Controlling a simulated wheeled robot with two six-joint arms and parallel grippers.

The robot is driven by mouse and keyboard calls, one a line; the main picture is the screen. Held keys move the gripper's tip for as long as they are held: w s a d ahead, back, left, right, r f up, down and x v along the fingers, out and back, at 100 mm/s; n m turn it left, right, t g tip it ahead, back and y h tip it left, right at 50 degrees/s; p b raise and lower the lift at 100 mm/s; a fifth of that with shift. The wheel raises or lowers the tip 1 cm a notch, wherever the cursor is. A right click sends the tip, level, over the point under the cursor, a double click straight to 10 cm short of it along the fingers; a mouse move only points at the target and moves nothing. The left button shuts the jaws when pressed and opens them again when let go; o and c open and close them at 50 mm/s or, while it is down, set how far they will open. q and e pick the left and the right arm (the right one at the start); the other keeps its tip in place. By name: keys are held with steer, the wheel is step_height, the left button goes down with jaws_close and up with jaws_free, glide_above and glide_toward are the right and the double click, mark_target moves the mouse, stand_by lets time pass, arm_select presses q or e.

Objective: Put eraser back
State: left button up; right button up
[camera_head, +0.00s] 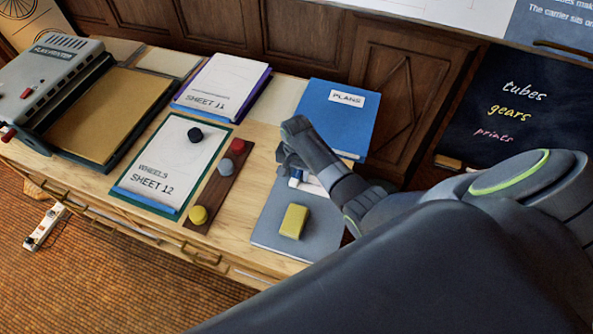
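A small white-and-blue block (296,180), which looks like an eraser, is at the far part of the grey mat (270,232) on the desk. A yellow block (294,221) lies on the same mat, nearer to me. My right gripper (284,158) reaches in from the right and is just above and behind the white-and-blue block. The wrist and arm hide part of the mat and block. I cannot tell whether the fingers touch the block or how far apart they are. My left gripper is not in view.
A dark strip (214,197) with red and yellow round pieces lies left of the mat. A blue Plans folder (335,115) is behind my gripper. A plan printer (45,80) stands far left; a blackboard (510,105) is at right.

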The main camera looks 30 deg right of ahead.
mark_target(297, 174)
step_height(297, 174, up, 12)
steer(key=shift+r, duration=0.2)
stand_by(0.5)
stand_by(0.4)
